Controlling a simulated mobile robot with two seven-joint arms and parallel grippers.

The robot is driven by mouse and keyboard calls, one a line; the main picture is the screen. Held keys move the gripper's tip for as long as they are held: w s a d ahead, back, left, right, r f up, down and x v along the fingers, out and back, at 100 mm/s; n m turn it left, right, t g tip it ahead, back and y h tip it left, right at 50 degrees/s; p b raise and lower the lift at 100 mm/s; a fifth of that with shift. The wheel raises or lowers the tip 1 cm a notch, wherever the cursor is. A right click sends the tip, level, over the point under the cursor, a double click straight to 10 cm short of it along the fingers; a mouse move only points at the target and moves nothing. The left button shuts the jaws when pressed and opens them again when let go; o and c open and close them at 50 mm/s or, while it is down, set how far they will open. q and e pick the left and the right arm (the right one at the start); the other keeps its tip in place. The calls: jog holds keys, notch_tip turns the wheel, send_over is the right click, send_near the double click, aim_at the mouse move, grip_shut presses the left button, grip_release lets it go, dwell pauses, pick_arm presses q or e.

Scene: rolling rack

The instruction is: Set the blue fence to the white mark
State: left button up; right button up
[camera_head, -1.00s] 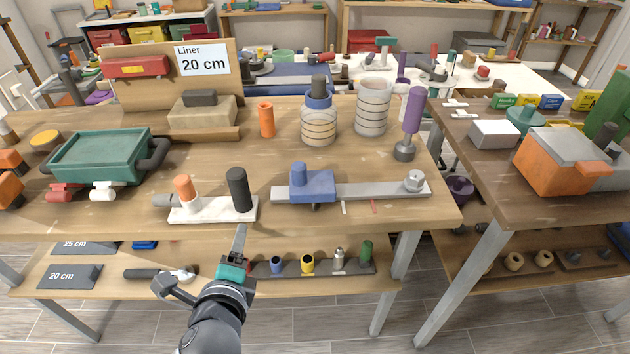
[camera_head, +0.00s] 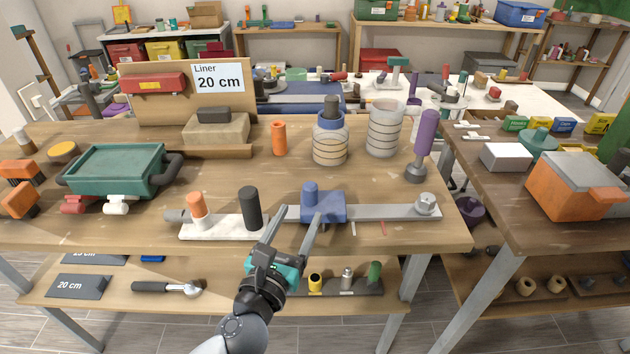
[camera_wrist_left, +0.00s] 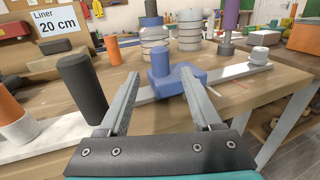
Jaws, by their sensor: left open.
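The blue fence (camera_head: 323,207), a block with an upright peg, sits on a flat grey metal rail (camera_head: 385,212). It also shows in the wrist view (camera_wrist_left: 172,80). The white mark (camera_head: 353,228) is a short line on the wooden table edge, right of the fence. A red mark (camera_head: 382,228) lies further right. My left gripper (camera_head: 301,214) is open and empty, its fingers pointing at the fence from the front. In the wrist view its fingertips (camera_wrist_left: 160,78) are spread, with the fence beyond and toward the right finger. My right gripper is not in view.
A black post (camera_head: 250,208) and an orange-topped post (camera_head: 195,205) stand on a white plate left of the fence. Ribbed jars (camera_head: 330,145) stand behind. The table front between marks and edge is clear.

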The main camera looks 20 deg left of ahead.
aim_at(315, 184)
pick_arm(q)
jog(key=w, duration=1)
jog(key=shift+w+d, duration=0.2)
jog(key=shift+w, duration=0.15)
jog(key=shift+c, duration=0.3)
grip_shut()
dwell(0.7)
